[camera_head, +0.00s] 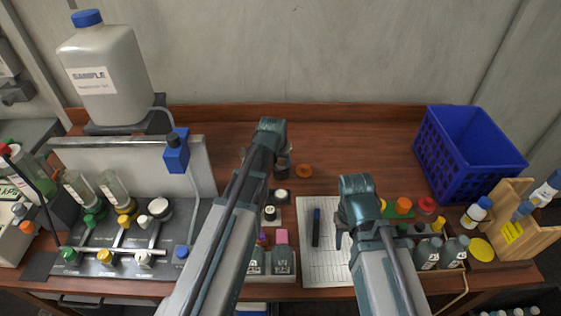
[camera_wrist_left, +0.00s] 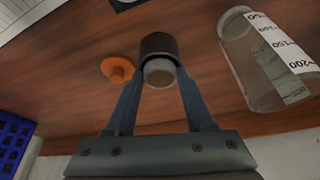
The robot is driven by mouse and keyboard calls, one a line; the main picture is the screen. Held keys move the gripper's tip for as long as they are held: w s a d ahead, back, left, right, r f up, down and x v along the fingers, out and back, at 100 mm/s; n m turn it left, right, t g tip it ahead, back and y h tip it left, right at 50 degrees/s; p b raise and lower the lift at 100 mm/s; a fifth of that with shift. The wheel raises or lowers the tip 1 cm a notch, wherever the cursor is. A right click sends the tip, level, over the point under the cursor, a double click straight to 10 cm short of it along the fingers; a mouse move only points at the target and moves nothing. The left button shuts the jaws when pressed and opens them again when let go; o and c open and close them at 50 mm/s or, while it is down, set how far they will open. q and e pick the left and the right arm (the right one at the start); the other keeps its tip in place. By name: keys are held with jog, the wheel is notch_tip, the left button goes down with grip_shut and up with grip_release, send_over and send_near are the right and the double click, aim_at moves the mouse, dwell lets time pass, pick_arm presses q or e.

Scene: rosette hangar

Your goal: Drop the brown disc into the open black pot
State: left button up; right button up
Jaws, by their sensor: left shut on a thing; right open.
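My left gripper (camera_wrist_left: 160,68) is shut on a small dull grey-brown round piece, seemingly the brown disc (camera_wrist_left: 160,74), in the left wrist view. The black pot (camera_wrist_left: 157,43) shows right behind the disc, between the fingertips. Whether the disc is above its mouth or touching its rim I cannot tell. In the head view the pot (camera_head: 283,171) stands on the table, partly hidden by my left arm, which also hides the disc. My right gripper (camera_head: 345,241) is open over the white gridded sheet, away from the pot.
An orange knobbed cap (camera_wrist_left: 118,69) lies beside the pot. A blue crate (camera_head: 470,158) is at the right. A valve rack (camera_head: 125,235) and a large sample jug (camera_head: 105,75) fill the left. The table's back middle is clear.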

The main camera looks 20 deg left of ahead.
pick_arm(q)
jog(key=o, duration=1.6)
jog(key=shift+r, duration=0.15)
pick_arm(e)
jog(key=shift+r, duration=0.1)
pick_arm(q)
notch_tip(320, 180, up, 7)
jog(key=p, duration=0.7)
jog(key=shift+r+p, duration=0.15)
jog(key=shift+p, duration=0.2)
pick_arm(e)
notch_tip(320, 180, up, 7)
jog(key=shift+r, duration=0.15)
